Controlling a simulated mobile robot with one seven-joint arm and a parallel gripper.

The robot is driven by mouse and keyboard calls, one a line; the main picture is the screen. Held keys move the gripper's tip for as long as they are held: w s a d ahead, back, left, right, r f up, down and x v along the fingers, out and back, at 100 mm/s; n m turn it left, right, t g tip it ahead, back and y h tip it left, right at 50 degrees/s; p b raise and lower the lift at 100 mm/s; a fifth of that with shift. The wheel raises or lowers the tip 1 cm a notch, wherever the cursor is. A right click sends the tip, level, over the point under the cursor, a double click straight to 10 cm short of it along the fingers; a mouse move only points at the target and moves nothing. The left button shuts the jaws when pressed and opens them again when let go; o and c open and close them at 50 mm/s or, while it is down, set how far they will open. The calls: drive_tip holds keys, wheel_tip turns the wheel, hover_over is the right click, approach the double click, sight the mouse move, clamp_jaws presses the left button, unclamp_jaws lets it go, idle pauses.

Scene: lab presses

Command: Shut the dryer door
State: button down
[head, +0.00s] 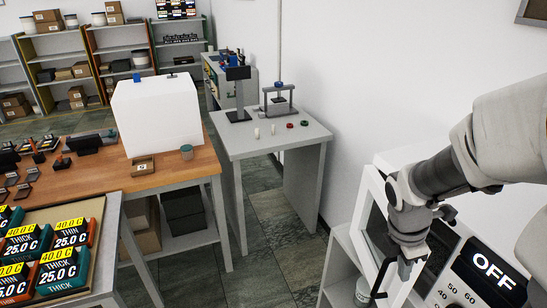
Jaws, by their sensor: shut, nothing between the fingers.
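The dryer (470,268) is a white box at the lower right, with a dial panel and a display (492,270) reading OFF. Its door (370,195) has a white frame and a dark window, and looks swung out from the body; how far is hard to tell because my arm covers part of it. A black handle (377,292) shows low on the door. My gripper (405,270) points down in front of the door, beside the handle. It is shut and empty. Whether it touches the door cannot be told.
A grey table (243,146) with a small press (279,98) stands ahead. A wooden bench (180,178) with a white box (157,115) is to the left. Tiled floor (270,225) lies free between them and the dryer. The white wall is close behind the dryer.

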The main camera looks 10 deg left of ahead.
drive_tip(key=w+d+n+p, duration=0.2)
drive_tip(key=d+p, duration=0.1)
drive_tip(key=d, duration=0.6)
drive_tip(key=shift+w, duration=0.15)
drive_tip(key=shift+d, duration=0.15)
